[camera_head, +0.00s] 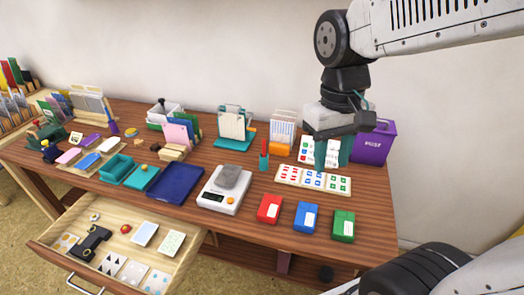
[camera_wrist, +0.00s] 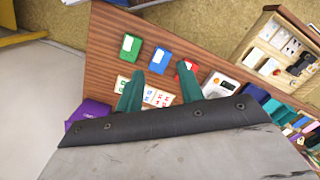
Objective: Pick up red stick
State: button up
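The red stick (camera_head: 264,146) stands upright in a small teal holder (camera_head: 263,163) near the middle of the table in the head view. My gripper (camera_head: 332,156) hangs above the table to the right of the stick and holder, its teal fingers apart and empty. In the wrist view my gripper (camera_wrist: 158,84) also shows its two fingers spread wide with nothing between them. I cannot make out the red stick in the wrist view; the gripper body may hide it.
A card of stamped symbols (camera_head: 313,179) lies below my gripper. Red (camera_head: 269,208), blue (camera_head: 305,217) and green (camera_head: 343,225) inkpads line the front. A scale (camera_head: 220,199) with a grey block stands left. A purple bin (camera_head: 373,143) is right. An open drawer (camera_head: 190,255) juts out front left.

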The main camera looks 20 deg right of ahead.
jog(key=w+f+g, duration=0.1)
jog(key=w+f, duration=0.3)
jog(key=w, duration=0.8)
jog(key=n+t, duration=0.1)
jog(key=t, duration=0.1)
send_over(264, 141)
jog(key=f, duration=0.8)
jog(key=shift+w+d+f, duration=0.15)
jog(key=shift+d+f, duration=0.1)
jog(key=shift+f, duration=0.15)
jog(key=shift+w+f+n, duration=0.1)
jog(key=shift+n, duration=0.2)
notch_tip(264, 141, down, 7)
jog(key=shift+a+f, duration=0.15)
jog(key=shift+f, duration=0.05)
grip_shut()
